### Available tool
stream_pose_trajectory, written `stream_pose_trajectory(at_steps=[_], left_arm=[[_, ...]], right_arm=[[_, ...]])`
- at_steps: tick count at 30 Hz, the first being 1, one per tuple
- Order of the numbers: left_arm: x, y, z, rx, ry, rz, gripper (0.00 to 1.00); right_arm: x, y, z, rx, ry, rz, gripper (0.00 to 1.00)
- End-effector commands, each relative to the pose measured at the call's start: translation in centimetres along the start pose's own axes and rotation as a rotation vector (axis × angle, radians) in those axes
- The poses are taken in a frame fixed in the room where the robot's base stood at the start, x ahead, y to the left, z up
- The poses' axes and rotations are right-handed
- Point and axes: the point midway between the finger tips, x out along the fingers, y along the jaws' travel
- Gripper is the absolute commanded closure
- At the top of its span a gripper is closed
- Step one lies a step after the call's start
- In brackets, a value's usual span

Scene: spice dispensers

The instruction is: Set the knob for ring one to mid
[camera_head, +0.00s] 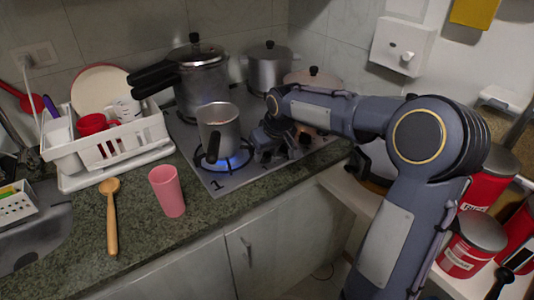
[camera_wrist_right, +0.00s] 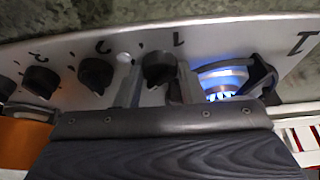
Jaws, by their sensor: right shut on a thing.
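The ring one knob (camera_wrist_right: 158,66) is a black dial beside a printed 1 on the steel stove panel. In the right wrist view it sits between the two fingers of my right gripper (camera_wrist_right: 160,88), which is shut on it. In the head view my right gripper (camera_head: 273,137) reaches down to the row of knobs, and my arm and hand hide the knob there. Ring one (camera_head: 240,163), marked 1 on the stove, burns with a blue flame under a small steel pot (camera_head: 218,128). The flame also shows in the wrist view (camera_wrist_right: 221,80). My left gripper is out of view.
Several other black knobs (camera_wrist_right: 97,73) stand in line beside the held one. A pressure cooker (camera_head: 200,80) and other pots (camera_head: 269,68) stand behind. A pink cup (camera_head: 167,191), a wooden spoon (camera_head: 111,215) and a white dish rack (camera_head: 110,148) are at the left.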

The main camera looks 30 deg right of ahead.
Motion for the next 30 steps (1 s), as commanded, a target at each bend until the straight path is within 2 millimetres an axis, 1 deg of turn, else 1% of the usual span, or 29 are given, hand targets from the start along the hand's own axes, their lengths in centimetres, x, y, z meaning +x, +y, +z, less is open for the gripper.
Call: stream_pose_trajectory(at_steps=[18, 24, 30], left_arm=[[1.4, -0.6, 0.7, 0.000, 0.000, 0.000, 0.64], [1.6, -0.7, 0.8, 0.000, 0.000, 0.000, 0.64], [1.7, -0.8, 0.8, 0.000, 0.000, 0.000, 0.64]], right_arm=[[0.1, -0.5, -0.2, 0.513, 0.002, 0.216, 0.88], [0.1, -0.5, -0.3, 0.633, 0.002, 0.264, 0.88], [0.1, -0.6, -0.3, 0.708, 0.001, 0.294, 0.88]])
